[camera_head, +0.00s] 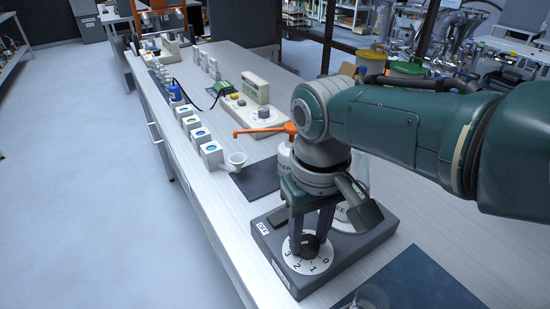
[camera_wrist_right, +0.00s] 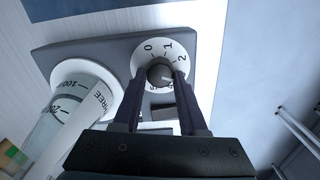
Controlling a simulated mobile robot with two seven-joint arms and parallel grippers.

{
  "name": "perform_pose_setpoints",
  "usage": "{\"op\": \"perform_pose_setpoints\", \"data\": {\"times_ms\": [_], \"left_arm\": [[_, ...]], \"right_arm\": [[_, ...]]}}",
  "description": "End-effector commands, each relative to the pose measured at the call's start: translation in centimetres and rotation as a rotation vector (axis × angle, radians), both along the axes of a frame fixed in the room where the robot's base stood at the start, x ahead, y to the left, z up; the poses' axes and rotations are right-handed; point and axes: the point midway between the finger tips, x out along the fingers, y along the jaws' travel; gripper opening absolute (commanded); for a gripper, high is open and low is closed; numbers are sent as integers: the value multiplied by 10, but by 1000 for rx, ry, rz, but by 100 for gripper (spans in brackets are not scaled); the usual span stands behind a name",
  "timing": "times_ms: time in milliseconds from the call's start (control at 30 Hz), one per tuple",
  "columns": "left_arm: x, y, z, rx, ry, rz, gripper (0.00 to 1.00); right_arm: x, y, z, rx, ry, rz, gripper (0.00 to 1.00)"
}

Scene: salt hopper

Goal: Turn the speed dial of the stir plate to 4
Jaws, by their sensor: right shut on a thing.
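The stir plate (camera_head: 365,245) is a dark grey box near the front of the bench, with an OFF label on its top. Its speed dial is a white numbered disc (camera_head: 292,264) with a black knob (camera_head: 311,245) in the middle. My right gripper (camera_wrist_right: 160,80) points down at the dial, its two fingers closed on either side of the knob. In the right wrist view the knob (camera_wrist_right: 159,71) sits between the fingertips, with 0, 1 and 2 readable on the disc. The fingers partly cover the higher numbers. I cannot read the pointer clearly. My left gripper is not in view.
A marked glass vessel (camera_wrist_right: 52,125) stands on the plate beside the dial, close to my right gripper. A beige instrument (camera_head: 254,88) stands further back. Dark mats lie on the bench.

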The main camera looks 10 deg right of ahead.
Motion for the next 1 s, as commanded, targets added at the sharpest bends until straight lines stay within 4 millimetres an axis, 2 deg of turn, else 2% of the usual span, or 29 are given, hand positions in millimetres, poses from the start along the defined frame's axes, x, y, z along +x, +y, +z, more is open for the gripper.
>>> {"op": "perform_pose_setpoints", "data": {"times_ms": [600, 1000], "left_arm": [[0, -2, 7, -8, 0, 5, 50], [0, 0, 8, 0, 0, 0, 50]], "right_arm": [[0, 0, 2, 3, 3, -558, 0], [-1, 0, 2, 3, 4, -760, 0]]}}
